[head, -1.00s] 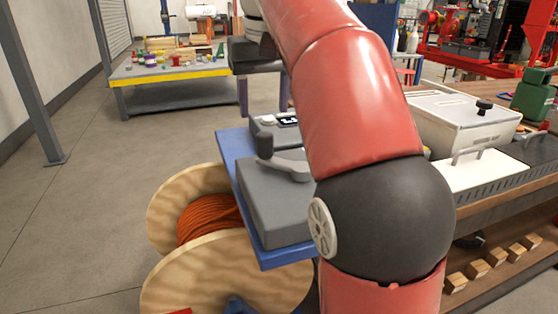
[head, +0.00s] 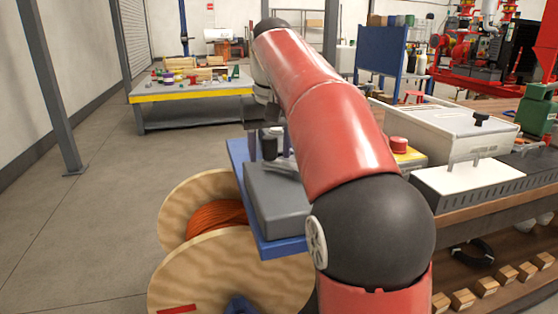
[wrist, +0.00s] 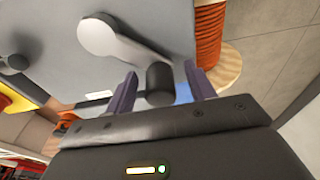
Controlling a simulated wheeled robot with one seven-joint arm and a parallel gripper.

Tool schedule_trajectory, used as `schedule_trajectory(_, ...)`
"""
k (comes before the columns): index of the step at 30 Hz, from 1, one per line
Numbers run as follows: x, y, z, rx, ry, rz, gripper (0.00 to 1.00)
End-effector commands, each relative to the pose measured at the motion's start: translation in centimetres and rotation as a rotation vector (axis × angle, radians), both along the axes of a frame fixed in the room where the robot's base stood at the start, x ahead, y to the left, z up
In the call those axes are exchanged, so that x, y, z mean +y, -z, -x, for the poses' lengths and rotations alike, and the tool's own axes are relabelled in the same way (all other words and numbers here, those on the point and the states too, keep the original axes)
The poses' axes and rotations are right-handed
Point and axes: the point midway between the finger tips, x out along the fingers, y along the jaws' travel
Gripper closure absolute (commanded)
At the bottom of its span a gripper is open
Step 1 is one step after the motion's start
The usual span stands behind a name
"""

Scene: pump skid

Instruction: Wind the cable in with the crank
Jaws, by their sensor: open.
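The crank (wrist: 130,45) is a pale arm on top of a grey box (head: 285,200), with a black handle (wrist: 160,84) at its end. My gripper (wrist: 160,70) is open, and its purple fingers show on either side of the black handle in the wrist view. I cannot tell whether they touch it. In the head view the handle (head: 269,146) stands upright; my arm hides part of the crank and most of my gripper. The orange cable (head: 216,219) lies wound on a wooden spool (head: 215,280) beside the grey box.
The grey box sits on a blue plate (head: 283,247). To its right are a red button (head: 398,145) on a yellow box and a bench with a pale case (head: 440,125). A yellow-edged table (head: 190,97) stands behind. The floor at left is clear.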

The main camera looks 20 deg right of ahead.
Motion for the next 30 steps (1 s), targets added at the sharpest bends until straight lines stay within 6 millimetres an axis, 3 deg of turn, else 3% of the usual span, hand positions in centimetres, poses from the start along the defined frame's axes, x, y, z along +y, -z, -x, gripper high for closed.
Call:
schedule_trajectory(2,0.0,0.0,0.0,0.000,0.000,0.000,0.45)
schedule_trajectory(9,0.1,0.0,0.0,0.000,-0.001,-0.001,0.77)
schedule_trajectory(17,-0.2,-0.1,-0.2,0.001,-0.001,-0.002,0.78)
schedule_trajectory(30,-2.3,-0.2,-1.3,0.003,0.007,0.004,0.86)
